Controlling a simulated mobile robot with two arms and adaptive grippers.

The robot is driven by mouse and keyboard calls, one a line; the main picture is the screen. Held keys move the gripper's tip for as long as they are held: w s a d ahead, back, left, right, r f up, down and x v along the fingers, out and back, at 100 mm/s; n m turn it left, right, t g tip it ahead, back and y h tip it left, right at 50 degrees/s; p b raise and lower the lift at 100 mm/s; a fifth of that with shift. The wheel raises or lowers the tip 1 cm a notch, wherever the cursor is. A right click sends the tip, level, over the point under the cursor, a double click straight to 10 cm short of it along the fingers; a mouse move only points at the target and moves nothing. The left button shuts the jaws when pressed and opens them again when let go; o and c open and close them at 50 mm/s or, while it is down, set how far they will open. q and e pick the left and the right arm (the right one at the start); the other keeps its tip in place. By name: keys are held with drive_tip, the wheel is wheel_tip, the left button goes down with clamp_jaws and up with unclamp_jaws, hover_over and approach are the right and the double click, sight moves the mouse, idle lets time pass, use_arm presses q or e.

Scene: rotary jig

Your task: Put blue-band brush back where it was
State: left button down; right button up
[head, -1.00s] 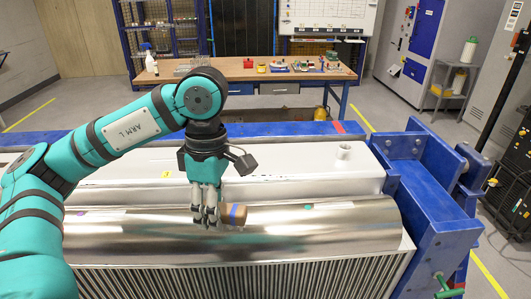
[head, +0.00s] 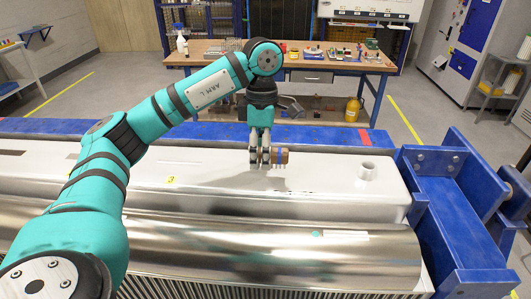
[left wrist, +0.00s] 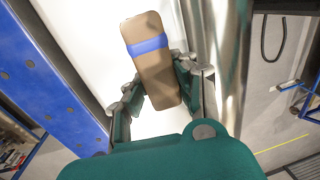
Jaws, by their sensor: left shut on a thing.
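The blue-band brush (head: 281,157) is a brown block with a blue stripe around it. My left gripper (head: 262,163) is shut on it and holds it over the white top of the jig part, tilted a little. Whether it touches the white surface is not clear. In the left wrist view the brush (left wrist: 150,62) lies between the two fingers, its blue band toward the far end. My right gripper is not in view.
A polished metal cylinder (head: 230,250) lies in front of the white block (head: 320,180). A blue frame (head: 450,205) with an upright bracket stands at the right. Behind is a wooden workbench (head: 230,60) with several items and a spray bottle (head: 182,46).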

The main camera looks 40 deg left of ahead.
use_arm(q)
drive_tip(key=w, duration=0.1)
drive_tip(key=w+a, duration=0.1)
drive_tip(key=shift+w+p, duration=0.3)
drive_tip(key=shift+w, duration=0.05)
wheel_tip(320, 180, down, 3)
drive_tip(key=shift+w+a+f+p, duration=0.1)
drive_tip(key=shift+w+p, duration=0.05)
drive_tip(key=shift+p, duration=0.85)
drive_tip(key=shift+f, duration=0.25)
drive_tip(key=shift+s+f+b, duration=0.2)
drive_tip(key=shift+f+b, duration=0.3)
drive_tip(key=shift+f, duration=0.1)
drive_tip(key=c, duration=1.3)
unclamp_jaws()
drive_tip(key=shift+c, duration=0.2)
drive_tip(key=shift+o, duration=1.4)
drive_tip(key=shift+w+f, duration=0.1)
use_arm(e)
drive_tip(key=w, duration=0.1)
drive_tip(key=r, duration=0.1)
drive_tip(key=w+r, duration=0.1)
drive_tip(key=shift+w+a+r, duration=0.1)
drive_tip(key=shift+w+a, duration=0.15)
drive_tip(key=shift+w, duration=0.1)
